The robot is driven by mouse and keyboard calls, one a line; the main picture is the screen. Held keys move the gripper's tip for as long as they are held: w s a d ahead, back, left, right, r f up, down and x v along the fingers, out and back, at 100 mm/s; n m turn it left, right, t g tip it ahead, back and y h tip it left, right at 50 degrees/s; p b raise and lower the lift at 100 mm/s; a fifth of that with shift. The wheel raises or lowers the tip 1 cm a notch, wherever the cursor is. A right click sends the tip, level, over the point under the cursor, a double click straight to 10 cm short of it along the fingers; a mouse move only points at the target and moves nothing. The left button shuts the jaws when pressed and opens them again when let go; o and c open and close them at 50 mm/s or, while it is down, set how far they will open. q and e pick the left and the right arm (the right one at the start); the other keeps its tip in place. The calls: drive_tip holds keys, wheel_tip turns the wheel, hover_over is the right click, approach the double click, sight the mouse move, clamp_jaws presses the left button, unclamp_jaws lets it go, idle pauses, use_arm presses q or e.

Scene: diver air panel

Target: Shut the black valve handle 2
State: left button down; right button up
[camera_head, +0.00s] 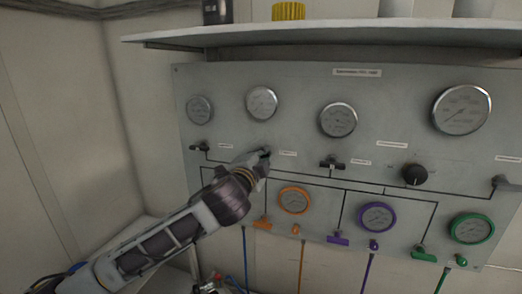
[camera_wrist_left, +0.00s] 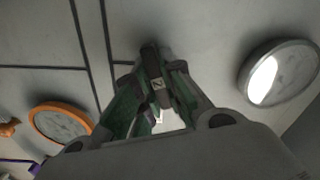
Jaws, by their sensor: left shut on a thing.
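The black valve handle 2 (camera_wrist_left: 151,64) is between my left fingertips in the left wrist view, a dark bar with a small light mark on it. My left gripper (camera_head: 262,160) reaches in from the lower left to the grey panel and is shut on this handle. In the head view only a dark bit of the handle (camera_head: 266,152) shows past the fingers. The wrist view shows the two fingers (camera_wrist_left: 153,88) closed in on the bar from both sides. My right gripper is in neither view.
Black handles stand at left (camera_head: 200,147) and right (camera_head: 332,164) of the gripper. A black knob (camera_head: 414,175) is further right. Gauges sit above; orange (camera_head: 295,200), purple (camera_head: 377,217) and green (camera_head: 471,228) gauges sit below. A shelf (camera_head: 330,34) juts out overhead.

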use_arm(q)
drive_tip(key=m+p, duration=0.2)
drive_tip(key=m, duration=0.1)
drive_tip(key=shift+f+m, duration=0.1)
drive_tip(key=shift+m, duration=0.4)
drive_tip(key=shift+f, duration=0.1)
drive_tip(key=c, duration=1.5)
unclamp_jaws()
drive_tip(key=shift+d, duration=0.1)
drive_tip(key=shift+s, duration=0.1)
